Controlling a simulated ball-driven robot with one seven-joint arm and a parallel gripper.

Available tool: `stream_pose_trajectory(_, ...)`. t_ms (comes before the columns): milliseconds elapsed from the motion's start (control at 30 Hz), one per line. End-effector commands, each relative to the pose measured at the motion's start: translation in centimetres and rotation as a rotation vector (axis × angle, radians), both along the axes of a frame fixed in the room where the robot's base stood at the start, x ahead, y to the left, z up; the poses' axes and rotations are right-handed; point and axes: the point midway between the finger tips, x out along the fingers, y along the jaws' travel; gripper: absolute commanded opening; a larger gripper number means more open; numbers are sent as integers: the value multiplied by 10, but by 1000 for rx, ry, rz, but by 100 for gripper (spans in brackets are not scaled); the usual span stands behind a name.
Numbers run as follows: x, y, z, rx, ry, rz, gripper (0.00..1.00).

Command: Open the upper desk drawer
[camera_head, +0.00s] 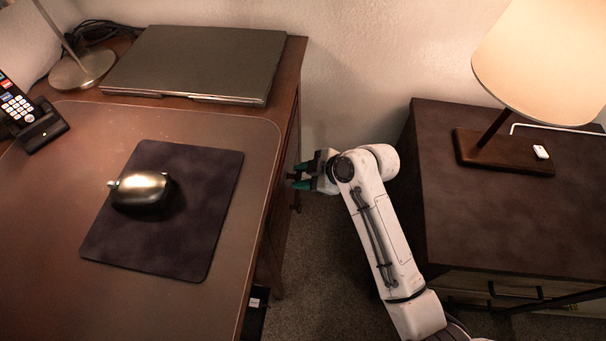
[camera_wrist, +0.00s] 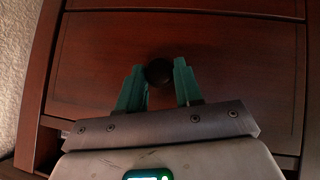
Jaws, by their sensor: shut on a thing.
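The desk (camera_head: 200,118) stands on the left in the head view, with its drawer side facing my arm. In the wrist view a reddish-brown drawer front (camera_wrist: 215,60) fills most of the picture, with a round dark knob (camera_wrist: 159,71) on it. My gripper (camera_wrist: 160,84) has its two green fingers on either side of the knob, shut on it. In the head view my gripper (camera_head: 298,177) reaches the side of the desk from the right. The drawer front is mostly hidden there by the desk top's edge.
A closed laptop (camera_head: 195,62), a phone (camera_head: 30,115) and a mouse (camera_head: 141,189) on a dark pad (camera_head: 200,240) lie on the desk. A dark cabinet (camera_head: 500,215) with a lamp (camera_head: 545,60) stands to the right. Carpet (camera_head: 325,265) lies between them.

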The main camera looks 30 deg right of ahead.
Motion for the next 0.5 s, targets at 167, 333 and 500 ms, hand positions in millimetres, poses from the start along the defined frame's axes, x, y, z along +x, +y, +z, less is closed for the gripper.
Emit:
stream_pose_trajectory(167, -4, -5, 1, 0, 3, -2, 0)
stream_pose_trajectory(333, -25, -35, 2, 1, 6, -7, 0)
stream_pose_trajectory(500, -45, -62, 1, 1, 5, -4, 0)
